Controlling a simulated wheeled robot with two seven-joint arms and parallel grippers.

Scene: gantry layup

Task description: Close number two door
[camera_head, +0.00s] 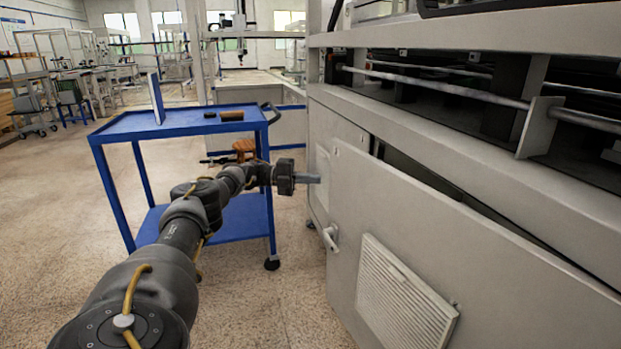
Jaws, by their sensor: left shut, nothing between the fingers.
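A large grey cabinet door (390,225) on the machine's front stands ajar. A dark gap shows along its top edge. It has a white louvred vent (400,300) low down and a lever handle (331,238) at its left edge. My left gripper (314,179) is shut and empty. It shows just left of the door's left edge, above the handle, in front of a neighbouring grey panel. I cannot tell whether its tips touch anything. No number is readable on the door. My right gripper is out of view.
A blue cart (122,127) stands behind my left arm, with a few small items on top. The grey machine (480,135) with rails fills the right side. Open speckled floor (290,290) lies left of the door. Benches stand far back left.

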